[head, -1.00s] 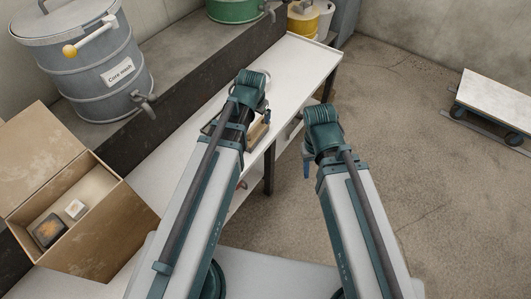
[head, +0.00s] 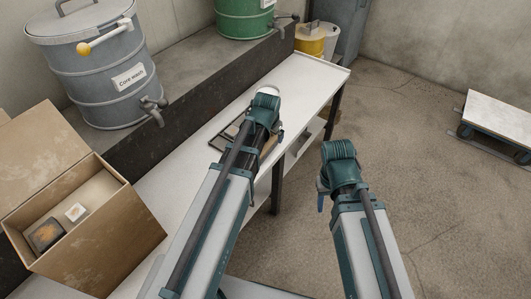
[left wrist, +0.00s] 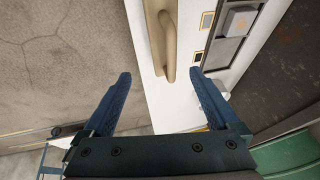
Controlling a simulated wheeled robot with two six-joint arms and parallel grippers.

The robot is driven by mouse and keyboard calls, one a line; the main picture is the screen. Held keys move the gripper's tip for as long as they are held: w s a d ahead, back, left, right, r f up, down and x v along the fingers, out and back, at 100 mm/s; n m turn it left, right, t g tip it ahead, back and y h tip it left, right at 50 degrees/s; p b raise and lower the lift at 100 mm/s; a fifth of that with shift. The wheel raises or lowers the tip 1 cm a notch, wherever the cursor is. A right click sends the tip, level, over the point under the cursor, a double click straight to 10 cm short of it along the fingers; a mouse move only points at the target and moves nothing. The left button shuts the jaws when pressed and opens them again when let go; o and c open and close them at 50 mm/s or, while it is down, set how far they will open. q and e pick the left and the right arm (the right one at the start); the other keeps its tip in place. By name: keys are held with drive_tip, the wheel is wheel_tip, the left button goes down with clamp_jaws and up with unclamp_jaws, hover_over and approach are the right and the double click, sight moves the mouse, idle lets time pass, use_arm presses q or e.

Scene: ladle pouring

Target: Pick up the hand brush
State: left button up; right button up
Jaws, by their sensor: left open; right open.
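The hand brush (left wrist: 167,40), a tan wooden piece with a raised handle, lies on the white bench in the left wrist view. Its near end is between the fingers in the picture; I see no contact. My left gripper (left wrist: 160,75) is open and empty, with one dark blue finger to each side. In the head view my left gripper (head: 262,125) is over the bench, and my own arm hides most of what is under it. My right gripper (head: 322,195) is over the floor to the right of the bench, its jaws open and mostly hidden by its wrist.
The white bench (head: 300,78) runs along a dark ledge. A grey drum (head: 98,60) and green drum (head: 240,18) stand on the ledge. An open cardboard box (head: 120,225) is at the left. A low trolley (head: 500,118) stands far right; the floor between is clear.

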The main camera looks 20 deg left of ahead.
sight(268, 141)
use_arm(q)
drive_tip(key=b+x, duration=0.2)
drive_tip(key=x, duration=0.1)
drive_tip(key=shift+f, duration=0.2)
drive_tip(key=f+b, duration=0.1)
drive_tip(key=w+a+f+b, duration=0.1)
drive_tip(key=f+b, duration=0.2)
drive_tip(key=shift+w+a, duration=0.15)
drive_tip(key=shift+w, duration=0.15)
drive_tip(key=shift+w+f+b, duration=0.25)
drive_tip(key=shift+f+b, duration=0.15)
drive_tip(key=shift+f, duration=0.05)
drive_tip(key=shift+r, duration=0.15)
use_arm(e)
wheel_tip(268, 141, down, 8)
use_arm(q)
clamp_jaws()
use_arm(e)
drive_tip(key=shift+r, duration=0.1)
